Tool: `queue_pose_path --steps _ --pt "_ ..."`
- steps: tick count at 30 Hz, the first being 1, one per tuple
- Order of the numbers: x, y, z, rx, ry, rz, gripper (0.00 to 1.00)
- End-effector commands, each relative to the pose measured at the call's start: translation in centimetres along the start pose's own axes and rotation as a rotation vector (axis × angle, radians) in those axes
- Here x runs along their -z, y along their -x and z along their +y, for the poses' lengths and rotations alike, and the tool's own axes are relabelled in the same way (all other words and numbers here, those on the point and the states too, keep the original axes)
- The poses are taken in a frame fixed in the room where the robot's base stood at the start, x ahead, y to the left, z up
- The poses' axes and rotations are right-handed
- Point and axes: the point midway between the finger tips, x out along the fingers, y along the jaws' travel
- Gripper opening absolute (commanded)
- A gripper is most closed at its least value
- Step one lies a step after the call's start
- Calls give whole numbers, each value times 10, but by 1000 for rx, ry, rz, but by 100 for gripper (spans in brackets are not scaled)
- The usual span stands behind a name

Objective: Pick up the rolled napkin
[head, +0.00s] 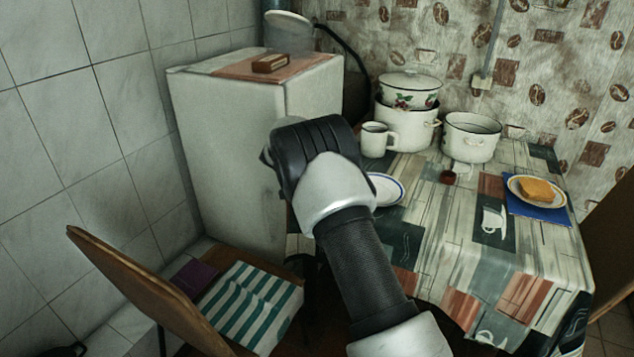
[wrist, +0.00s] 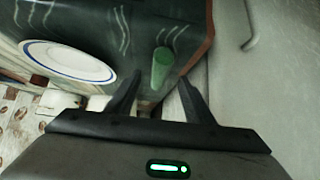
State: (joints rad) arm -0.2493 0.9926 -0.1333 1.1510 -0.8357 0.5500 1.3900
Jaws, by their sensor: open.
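The rolled napkin (wrist: 161,66) looks like a small green roll lying on the dark cloth of the table, near its edge, in the wrist view. My gripper (wrist: 152,79) is open, with its two dark fingers spread and the roll showing just ahead of and between the tips. Nothing is between the fingers that looks gripped; I cannot tell the exact distance to the roll. In the head view my arm and wrist cover that part of the table, and neither the fingers nor the napkin shows.
A white plate with a blue rim (wrist: 68,60) lies left of the napkin, also in the head view (head: 386,189). A mug (head: 375,140) and enamel pots (head: 470,138) stand farther back. A white fridge (head: 235,150) borders the table; a chair (head: 140,290) stands in front.

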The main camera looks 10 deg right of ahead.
Motion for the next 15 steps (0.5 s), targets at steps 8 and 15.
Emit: queue_pose_path --steps 8,15 --pt "-3 -42 -1 -2 -1 -1 48" --pt "-2 -49 -2 -1 2 -1 48"
